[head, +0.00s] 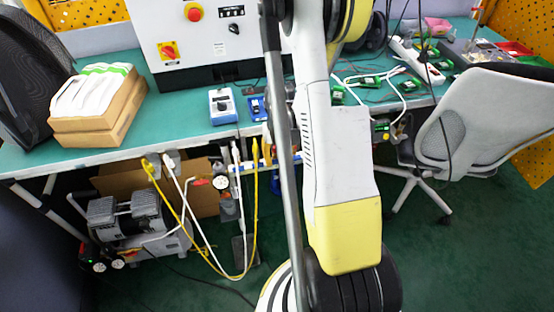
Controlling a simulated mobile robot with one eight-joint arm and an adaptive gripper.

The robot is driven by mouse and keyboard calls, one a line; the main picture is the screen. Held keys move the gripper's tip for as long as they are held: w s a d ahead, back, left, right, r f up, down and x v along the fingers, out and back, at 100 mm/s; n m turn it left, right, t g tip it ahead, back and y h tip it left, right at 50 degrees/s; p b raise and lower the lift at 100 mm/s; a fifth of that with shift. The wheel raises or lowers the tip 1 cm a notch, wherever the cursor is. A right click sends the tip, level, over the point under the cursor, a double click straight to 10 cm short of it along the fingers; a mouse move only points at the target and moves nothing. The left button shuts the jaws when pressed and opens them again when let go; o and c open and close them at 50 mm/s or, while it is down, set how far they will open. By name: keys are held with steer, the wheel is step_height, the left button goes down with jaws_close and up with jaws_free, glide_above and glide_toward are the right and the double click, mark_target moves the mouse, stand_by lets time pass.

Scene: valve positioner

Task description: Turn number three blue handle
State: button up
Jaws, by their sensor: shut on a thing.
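A blue-and-white strip (246,168) runs below the front edge of the bench, with pale and yellow hoses by it. It passes behind my arm. I cannot make out single blue handles or any numbers on it, so I cannot tell which one is number three. My arm, white with a yellow end section, fills the middle of the head view and covers part of the bench edge. My gripper cannot be made out; it is hidden behind the arm or out of the picture.
The green bench (180,125) carries a white control cabinet (205,40), a small white-and-blue box (222,106) and a cardboard box (100,110). Below stand a compressor (128,215) and looping yellow hoses (190,225). A grey chair (490,120) stands at right. Floor around it is partly clear.

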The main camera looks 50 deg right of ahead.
steer(key=shift+t+y, duration=0.3)
steer(key=shift+y, duration=0.2)
steer(key=o, duration=0.9)
steer(key=shift+o, duration=0.2)
